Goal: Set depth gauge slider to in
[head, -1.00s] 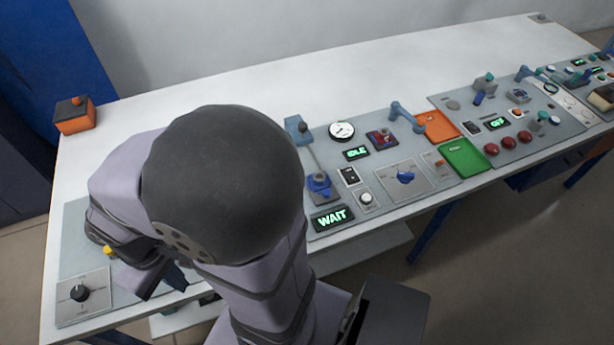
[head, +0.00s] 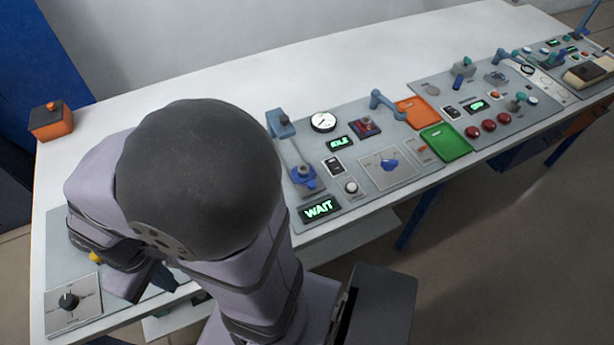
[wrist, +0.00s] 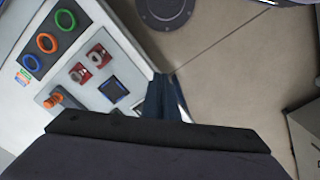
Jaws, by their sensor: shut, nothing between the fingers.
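My gripper shows in the wrist view as dark blue fingers (wrist: 164,98) held together, with nothing between them, beside the edge of a grey panel. In the head view a dark blue finger part (head: 163,277) shows below my arm, near the front edge of the left panel (head: 60,228). I cannot pick out the depth gauge slider for certain. My arm hides most of the left panel. On the middle panel, a blue-ended piece (head: 307,177) sits at the near end of a slanting grey rod; I cannot tell whether it is a slider.
The wrist view shows coloured rings (wrist: 46,42), red-and-white parts (wrist: 79,72) and an orange knob (wrist: 55,98). An orange box (head: 51,121) stands on the white table's left end. The table's back strip is clear.

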